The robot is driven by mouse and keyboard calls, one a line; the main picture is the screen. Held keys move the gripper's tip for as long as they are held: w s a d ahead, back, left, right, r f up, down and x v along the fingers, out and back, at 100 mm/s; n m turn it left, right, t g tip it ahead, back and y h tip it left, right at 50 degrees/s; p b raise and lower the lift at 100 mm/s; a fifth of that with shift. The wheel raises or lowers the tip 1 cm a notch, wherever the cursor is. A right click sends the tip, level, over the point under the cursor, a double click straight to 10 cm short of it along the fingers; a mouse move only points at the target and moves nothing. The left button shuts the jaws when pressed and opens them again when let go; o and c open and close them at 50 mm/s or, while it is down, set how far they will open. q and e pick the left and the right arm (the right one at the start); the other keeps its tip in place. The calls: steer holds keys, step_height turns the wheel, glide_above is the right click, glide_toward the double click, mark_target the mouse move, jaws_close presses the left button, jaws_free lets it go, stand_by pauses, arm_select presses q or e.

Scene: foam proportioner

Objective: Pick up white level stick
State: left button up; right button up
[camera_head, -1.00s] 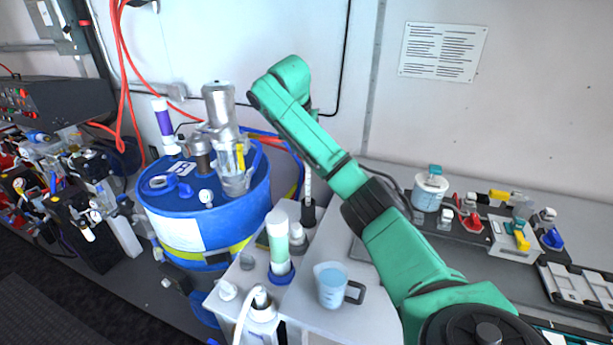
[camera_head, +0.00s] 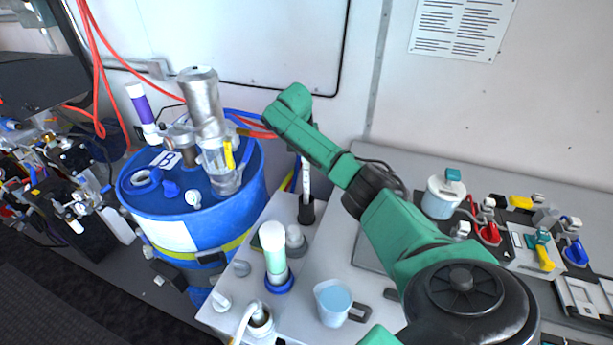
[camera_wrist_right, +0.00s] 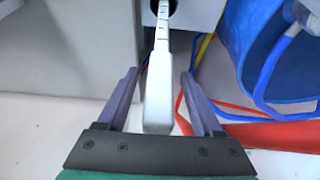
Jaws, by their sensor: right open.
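The white level stick (camera_head: 306,178) stands upright in a black holder (camera_head: 306,209) on the grey bench. In the right wrist view the stick (camera_wrist_right: 158,88) has dark graduation marks on its narrow part and a wider plain end close to the gripper. My right gripper (camera_wrist_right: 160,78) is open, with one finger on each side of the stick and visible gaps to both. In the head view my green right arm hides most of that gripper. My left gripper is in neither view.
A blue drum (camera_head: 185,225) with a metal pump stands left of the stick. A green-and-white tube (camera_head: 273,252) and a measuring jug (camera_head: 332,302) stand in front on the bench. Red and blue hoses (camera_wrist_right: 265,85) run close to the right finger.

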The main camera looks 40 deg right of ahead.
steer(key=shift+f, duration=0.7)
steer(key=shift+d+f, duration=0.1)
steer(key=shift+d, duration=0.05)
jaws_close()
stand_by(0.8)
